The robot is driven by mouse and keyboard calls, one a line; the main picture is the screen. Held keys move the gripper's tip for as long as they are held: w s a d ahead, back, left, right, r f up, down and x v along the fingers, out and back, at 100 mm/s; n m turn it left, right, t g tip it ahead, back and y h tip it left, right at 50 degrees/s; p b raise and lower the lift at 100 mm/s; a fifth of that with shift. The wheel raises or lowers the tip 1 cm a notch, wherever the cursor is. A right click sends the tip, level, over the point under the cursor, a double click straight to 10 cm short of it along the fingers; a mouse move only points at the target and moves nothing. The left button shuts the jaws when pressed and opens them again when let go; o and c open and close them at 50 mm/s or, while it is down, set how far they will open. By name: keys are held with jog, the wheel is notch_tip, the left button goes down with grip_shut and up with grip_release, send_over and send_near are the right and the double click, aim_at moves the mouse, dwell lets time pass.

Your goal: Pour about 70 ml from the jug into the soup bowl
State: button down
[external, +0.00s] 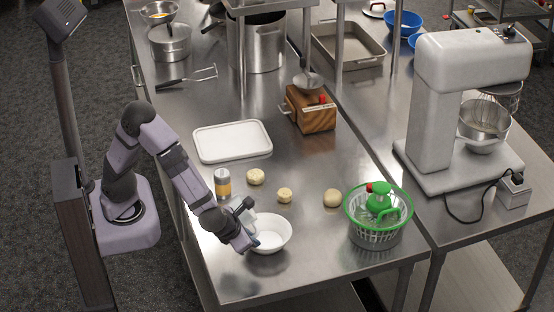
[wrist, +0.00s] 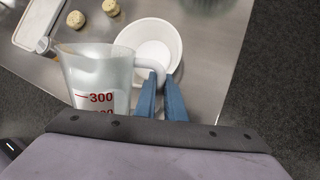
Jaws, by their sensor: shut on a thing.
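The jug (wrist: 93,72) is a translucent measuring jug with red markings, "300" among them. In the external view the jug (external: 244,212) is partly hidden behind my wrist. My gripper (wrist: 161,84) has its blue fingers shut on the jug's handle (wrist: 154,67). My gripper also shows in the external view (external: 252,242), low at the bowl's left side. The soup bowl (external: 275,236) is white and round and stands on the steel table. In the wrist view the bowl (wrist: 150,36) looks empty and lies just beyond the jug. I cannot tell the liquid level in the jug.
A shaker (external: 222,183) and several pale round pieces, one of them here (external: 255,177), lie behind the bowl. A green salad spinner (external: 376,220) stands to the right. A white board (external: 232,141) and a wooden block (external: 310,112) are farther back. The table's front edge is close.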

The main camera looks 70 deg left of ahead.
jog(key=shift+w+f+t+b, duration=0.1)
jog(key=shift+f+t+b, duration=0.35)
jog(key=shift+b, duration=0.45)
jog(key=shift+r, duration=0.35)
jog(key=shift+w+f+t+b, duration=0.15)
jog(key=shift+t+b, duration=0.4)
jog(key=shift+b, duration=0.6)
jog(key=shift+b, duration=0.45)
jog(key=t+b, duration=0.2)
jog(key=shift+r+n+b, duration=0.3)
jog(key=shift+r+b, duration=0.1)
jog(key=s+f+t+b, duration=0.1)
jog(key=t+b, duration=0.1)
jog(key=b, duration=0.3)
jog(key=s+f+n+t+y+b, duration=0.1)
jog(key=s+f+t+b, duration=0.1)
jog(key=b, duration=0.4)
jog(key=shift+f+t, duration=0.15)
jog(key=shift+t, duration=0.25)
jog(key=shift+s+a+n+t+y+b, duration=0.1)
jog(key=shift+s+n+t+y+b, duration=0.35)
jog(key=shift+t+b, duration=0.6)
jog(key=shift+r, duration=0.25)
